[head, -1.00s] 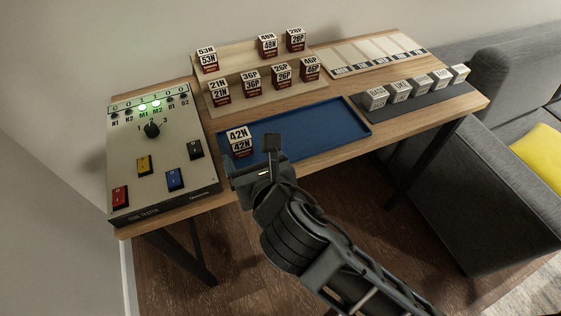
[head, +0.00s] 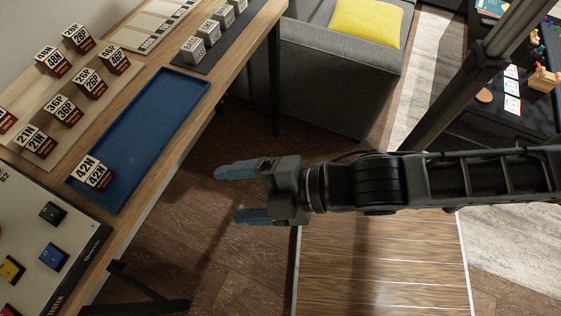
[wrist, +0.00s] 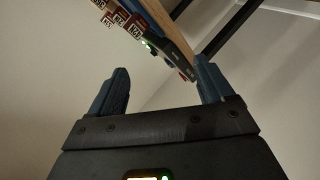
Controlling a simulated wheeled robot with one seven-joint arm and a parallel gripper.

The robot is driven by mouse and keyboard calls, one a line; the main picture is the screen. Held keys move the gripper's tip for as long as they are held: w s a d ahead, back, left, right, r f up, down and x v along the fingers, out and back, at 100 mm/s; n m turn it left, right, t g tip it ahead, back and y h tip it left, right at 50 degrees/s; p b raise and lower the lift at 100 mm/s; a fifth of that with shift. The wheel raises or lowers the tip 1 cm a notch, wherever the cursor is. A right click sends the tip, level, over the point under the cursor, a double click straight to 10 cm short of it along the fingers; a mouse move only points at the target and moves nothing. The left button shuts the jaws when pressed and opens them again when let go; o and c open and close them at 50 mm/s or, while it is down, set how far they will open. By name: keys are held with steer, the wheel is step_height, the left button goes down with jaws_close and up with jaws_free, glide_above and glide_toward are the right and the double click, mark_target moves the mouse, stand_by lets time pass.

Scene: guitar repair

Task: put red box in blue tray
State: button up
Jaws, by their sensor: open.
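The blue tray (head: 150,125) lies on the wooden table at the left of the head view. A red box with a white top marked 42N (head: 94,174) sits inside the tray's near-left end. My gripper (head: 238,193) is open and empty, out over the floor to the right of the table and apart from the tray. In the wrist view its two fingers (wrist: 160,88) stand apart with nothing between them. Other red boxes, such as 21N (head: 35,141), 36P (head: 64,110) and 26P (head: 90,84), stand on a wooden rack behind the tray.
A tester panel (head: 50,240) with coloured switches is at the lower left. Grey-white boxes stand on a dark mat (head: 220,45) at the table's far end. A grey sofa (head: 340,90) stands beyond the table.

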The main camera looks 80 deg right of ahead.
steer(key=s+d+r+m+t, duration=0.1)
steer(key=s+d+r+m, duration=0.1)
steer(key=s+r+m, duration=0.4)
steer(key=s+m, duration=0.2)
steer(key=m, duration=0.3)
steer(key=shift+r+m, duration=0.3)
